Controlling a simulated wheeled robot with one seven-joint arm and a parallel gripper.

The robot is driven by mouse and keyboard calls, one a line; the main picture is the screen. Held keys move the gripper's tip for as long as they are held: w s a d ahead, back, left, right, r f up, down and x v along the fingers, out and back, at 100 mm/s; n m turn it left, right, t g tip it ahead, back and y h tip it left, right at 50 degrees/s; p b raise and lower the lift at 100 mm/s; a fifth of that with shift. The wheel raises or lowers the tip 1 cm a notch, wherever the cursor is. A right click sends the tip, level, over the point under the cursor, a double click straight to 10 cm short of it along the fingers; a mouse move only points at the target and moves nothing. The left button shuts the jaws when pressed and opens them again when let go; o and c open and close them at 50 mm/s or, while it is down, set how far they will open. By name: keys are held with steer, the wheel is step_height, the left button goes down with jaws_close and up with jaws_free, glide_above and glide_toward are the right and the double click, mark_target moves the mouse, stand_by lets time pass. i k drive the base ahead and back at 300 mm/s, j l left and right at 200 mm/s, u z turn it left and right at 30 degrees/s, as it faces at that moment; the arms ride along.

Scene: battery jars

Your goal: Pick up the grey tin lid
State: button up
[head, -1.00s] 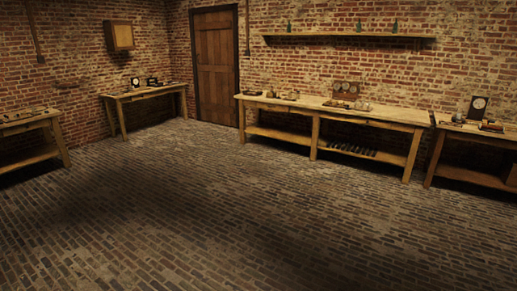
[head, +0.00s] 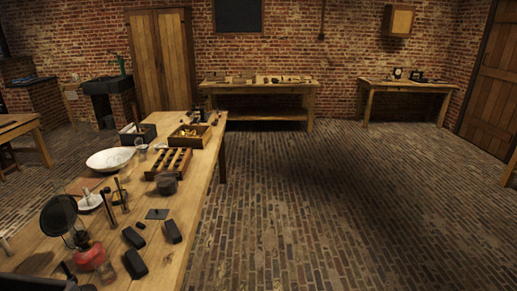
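I cannot pick out the grey tin lid for certain. A small dark grey round thing (head: 167,184) lies on the near wooden table (head: 205,185) at the left, in front of a wooden rack. It is too small to tell whether it is a lid or a tin. A flat dark square plate (head: 157,213) lies nearer on the same table.
The near table also holds a white bowl (head: 110,159), a wooden rack (head: 168,163), a box with yellow things (head: 190,135), dark blocks (head: 135,262) and a round dark disc on a stand (head: 59,215). Brick floor (head: 320,220) is clear to the right.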

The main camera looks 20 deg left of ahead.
mark_target(153, 213)
steer(key=i+j+u, duration=0.4)
steer(key=i+u, duration=0.4)
steer(key=i, duration=0.25)
steer(key=i+u, duration=0.4)
steer(key=i, duration=0.15)
steer(key=i+l+u, duration=0.25)
steer(key=i+u, duration=0.5)
steer(key=u, duration=0.15)
steer(key=i+l+u, duration=0.1)
steer(key=i+u, duration=0.2)
steer(key=u, duration=0.2)
steer(key=i+l+u, duration=0.2)
steer(key=u, duration=0.25)
steer(key=i+l+u, duration=0.3)
steer(key=u, duration=2.6)
